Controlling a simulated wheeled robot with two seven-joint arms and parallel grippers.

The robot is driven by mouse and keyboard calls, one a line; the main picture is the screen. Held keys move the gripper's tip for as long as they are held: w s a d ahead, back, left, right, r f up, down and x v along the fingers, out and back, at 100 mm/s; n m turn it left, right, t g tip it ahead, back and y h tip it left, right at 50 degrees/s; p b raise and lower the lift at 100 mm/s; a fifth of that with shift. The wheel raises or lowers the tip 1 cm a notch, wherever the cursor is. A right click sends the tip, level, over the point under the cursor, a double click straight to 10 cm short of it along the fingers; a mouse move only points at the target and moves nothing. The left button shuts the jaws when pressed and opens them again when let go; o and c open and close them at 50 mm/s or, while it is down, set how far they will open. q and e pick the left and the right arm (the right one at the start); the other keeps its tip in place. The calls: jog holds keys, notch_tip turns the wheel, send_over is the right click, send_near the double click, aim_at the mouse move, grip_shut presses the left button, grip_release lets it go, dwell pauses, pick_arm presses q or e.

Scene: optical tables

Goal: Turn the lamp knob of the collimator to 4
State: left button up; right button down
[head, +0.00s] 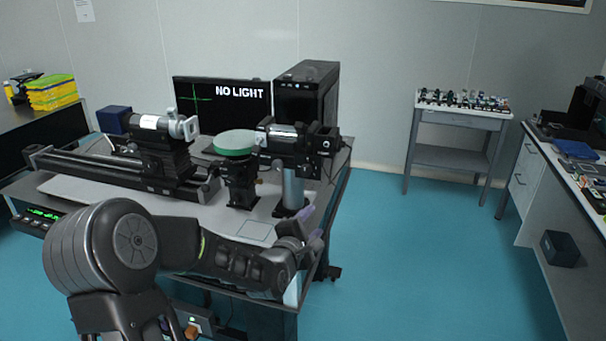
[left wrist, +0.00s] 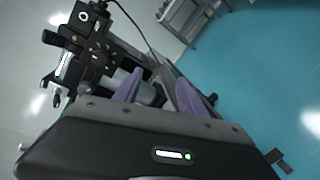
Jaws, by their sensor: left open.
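A black optical instrument with a silver barrel, which may be the collimator (head: 298,138), stands on a silver post at the right end of the optical table. It also shows in the left wrist view (left wrist: 90,60), with a small round white part at its upper end and small pale marks on its dark face. I cannot tell which part is the lamp knob or read its setting. My left gripper (head: 309,228) is below and in front of this instrument, apart from it. Its purple fingers (left wrist: 162,94) are open with nothing between them.
A monitor (head: 222,104) reads "NO LIGHT", beside a black computer tower (head: 306,92). Another instrument (head: 160,142) sits on a black rail. Open floor (head: 400,250) lies right of the table.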

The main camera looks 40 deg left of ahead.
aim_at(305, 172)
pick_arm(q)
jog(key=s+a+r+n+t+y, duration=0.1)
jog(key=a+r+n+y, duration=0.1)
jog(key=r, duration=0.6)
jog(key=shift+a+r+n, duration=0.3)
jog(key=shift+a+n, duration=0.2)
jog(key=shift+a, duration=0.7)
jog(key=shift+p+x, duration=0.7)
jog(key=shift+x, duration=3.2)
jog(key=shift+r, duration=0.1)
jog(key=shift+c, duration=0.6)
grip_shut()
